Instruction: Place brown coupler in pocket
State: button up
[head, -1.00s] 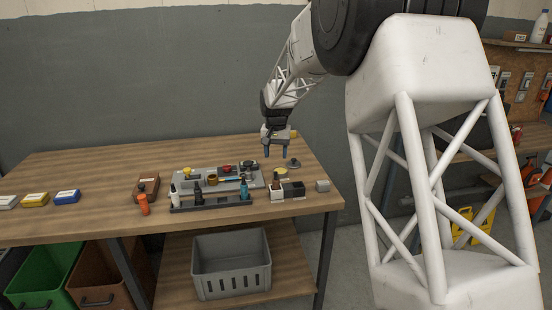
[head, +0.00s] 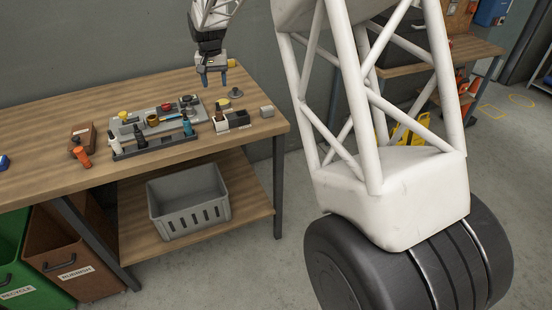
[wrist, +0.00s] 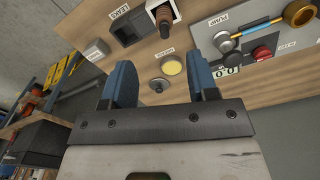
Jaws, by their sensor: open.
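The brown coupler (head: 218,113), a ribbed brown piece with a dark end, stands in the white pocket (head: 220,126) of a two-part holder. It also shows at the top of the wrist view (wrist: 163,15). The black pocket (head: 239,119) beside it looks empty; it also shows in the wrist view (wrist: 123,28) with a label. My gripper (head: 214,84) is open and empty, fingers down, above the back of the table. In the wrist view its blue fingers (wrist: 162,82) are apart, with a grey knob and a yellow disc visible between them.
The yellow disc (head: 222,103) and grey knob (head: 236,94) lie behind the holder. A grey block (head: 267,112) is at its right. A grey fixture plate (head: 150,118) and a bottle rack (head: 155,146) stand left. The table's right end is near.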

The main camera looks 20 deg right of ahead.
jog(key=s+r+n, duration=0.1)
jog(key=s+r, duration=0.2)
jog(key=s, duration=0.6)
jog(key=s+r+t, duration=0.1)
jog(key=s+r, duration=0.3)
jog(key=s, duration=0.6)
jog(key=s+r+n, duration=0.1)
jog(key=s+r, duration=0.2)
jog(key=s, duration=0.6)
jog(key=s+f, duration=0.2)
jog(key=s, duration=1)
jog(key=s+f+n+t, duration=0.1)
jog(key=s+f, duration=0.1)
jog(key=s, duration=1)
jog(key=shift+s+d+f+t, duration=0.15)
jog(key=shift+s+f+t, duration=0.1)
jog(key=shift+f+t, duration=0.1)
